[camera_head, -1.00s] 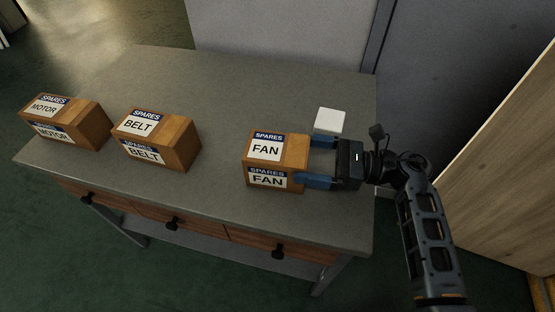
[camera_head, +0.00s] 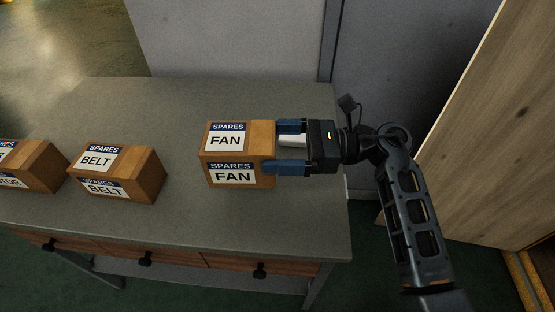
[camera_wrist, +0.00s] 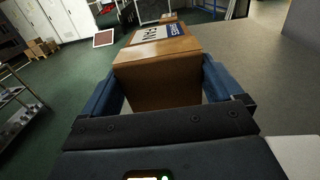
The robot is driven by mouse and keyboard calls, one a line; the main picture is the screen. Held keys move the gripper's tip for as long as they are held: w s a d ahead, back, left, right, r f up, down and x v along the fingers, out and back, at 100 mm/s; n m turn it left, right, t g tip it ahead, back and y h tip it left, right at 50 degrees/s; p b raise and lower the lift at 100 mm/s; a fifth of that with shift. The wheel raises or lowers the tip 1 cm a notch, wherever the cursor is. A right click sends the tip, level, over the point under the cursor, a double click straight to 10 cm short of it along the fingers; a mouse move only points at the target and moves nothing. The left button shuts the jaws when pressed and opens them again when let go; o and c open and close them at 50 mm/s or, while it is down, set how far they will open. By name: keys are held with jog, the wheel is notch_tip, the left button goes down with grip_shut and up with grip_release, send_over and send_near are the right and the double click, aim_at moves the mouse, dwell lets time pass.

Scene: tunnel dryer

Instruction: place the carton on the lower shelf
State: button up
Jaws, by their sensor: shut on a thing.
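The orange-brown FAN carton (camera_head: 263,137), with white and blue labels on its top and front, is held in my gripper (camera_head: 290,147). The blue fingers grip its right end from two sides. It is upright and appears to be a little above the grey tabletop. In the wrist view the carton (camera_wrist: 160,70) fills the space between the fingers (camera_wrist: 165,95). Under the table, a grey lower shelf (camera_head: 190,280) shows only as a narrow strip; most of it is hidden by the tabletop and drawers.
A BELT carton (camera_head: 150,178) and a MOTOR carton (camera_head: 42,165), cut by the picture edge, stand to the left on the table (camera_head: 200,225). Drawers with black knobs line the front. A wooden panel (camera_head: 480,130) stands right.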

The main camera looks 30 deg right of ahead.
aim_at(271, 121)
jog(key=shift+w+d+f+m+t+h, duration=0.1)
jog(key=shift+w+f+m+t+h, duration=1.05)
jog(key=shift+h, duration=0.5)
jog(key=shift+w+d+f+m+t+h, duration=0.1)
jog(key=shift+w+f+m+t+h, duration=0.9)
jog(key=shift+m+t+h, duration=0.55)
jog(key=shift+w+d+f+m+t+h, duration=0.1)
jog(key=shift+w+f+m+t+h, duration=0.9)
jog(key=shift+w+m+h, duration=0.6)
jog(key=r+p, duration=0.7)
jog(key=r, duration=0.1)
jog(key=shift+s+a+r+p, duration=0.1)
jog(key=shift+s+r+p, duration=0.05)
jog(key=shift+s+p, duration=0.25)
jog(key=s+f+h, duration=0.1)
jog(key=s+f+m+h, duration=0.1)
jog(key=f, duration=0.1)
jog(key=s+a+f+m+h+b, duration=0.1)
jog(key=f, duration=0.1)
jog(key=shift+f+t+h, duration=0.15)
jog(key=shift+t+h, duration=0.25)
jog(key=shift+s+d+f+m+h+b, duration=0.3)
jog(key=shift+s+d+f+m+h, duration=0.25)
jog(key=shift+s+f+h, duration=0.3)
jog(key=shift+r, duration=0.1)
